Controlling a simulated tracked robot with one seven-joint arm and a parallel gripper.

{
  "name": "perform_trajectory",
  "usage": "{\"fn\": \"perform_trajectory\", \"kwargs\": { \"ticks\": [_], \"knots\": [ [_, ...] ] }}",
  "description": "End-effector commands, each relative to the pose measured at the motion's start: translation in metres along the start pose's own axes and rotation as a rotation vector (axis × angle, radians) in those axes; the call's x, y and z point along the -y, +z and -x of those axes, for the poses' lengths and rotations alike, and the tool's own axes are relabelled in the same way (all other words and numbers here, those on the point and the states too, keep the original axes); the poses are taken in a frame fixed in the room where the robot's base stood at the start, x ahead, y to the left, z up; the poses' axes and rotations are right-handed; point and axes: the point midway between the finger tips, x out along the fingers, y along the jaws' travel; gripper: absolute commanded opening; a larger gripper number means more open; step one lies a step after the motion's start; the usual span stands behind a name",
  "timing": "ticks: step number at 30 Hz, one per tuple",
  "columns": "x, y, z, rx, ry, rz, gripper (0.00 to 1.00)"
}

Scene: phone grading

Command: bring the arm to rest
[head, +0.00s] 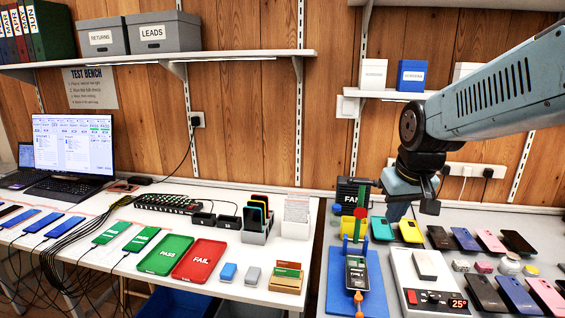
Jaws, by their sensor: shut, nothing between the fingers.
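My arm comes in from the upper right, and my gripper (397,208) points down over the right-hand bench. It is empty, and its fingers are partly hidden behind my wrist. It hangs above the area between a blue mat (372,290) and several phones. A yellow phone (411,231) and a teal phone (382,228) lie close to my gripper in the picture.
A heating plate (408,262) with a red display sits in front. Several phones fill the right bench. The left bench holds a green PASS tray (168,255), a red FAIL tray (200,260) and a phone rack (258,220). A shelf (450,97) with boxes is behind my arm.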

Motion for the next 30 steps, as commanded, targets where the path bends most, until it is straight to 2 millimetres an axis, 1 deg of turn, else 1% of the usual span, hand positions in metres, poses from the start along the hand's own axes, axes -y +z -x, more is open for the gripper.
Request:
{"fn": "perform_trajectory", "kwargs": {
  "ticks": [1, 6, 12, 15, 19, 30],
  "knots": [
    [0.001, 0.007, 0.011, -0.022, 0.003, -0.008, 0.00],
    [0.003, 0.033, 0.040, -0.076, 0.011, -0.044, 0.00],
    [0.006, 0.060, 0.063, -0.128, 0.018, -0.081, 0.00],
    [0.007, 0.070, 0.070, -0.144, 0.020, -0.092, 0.00],
    [0.008, 0.076, 0.073, -0.154, 0.021, -0.101, 0.00],
    [0.008, 0.077, 0.074, -0.154, 0.021, -0.102, 0.00]
  ]
}}
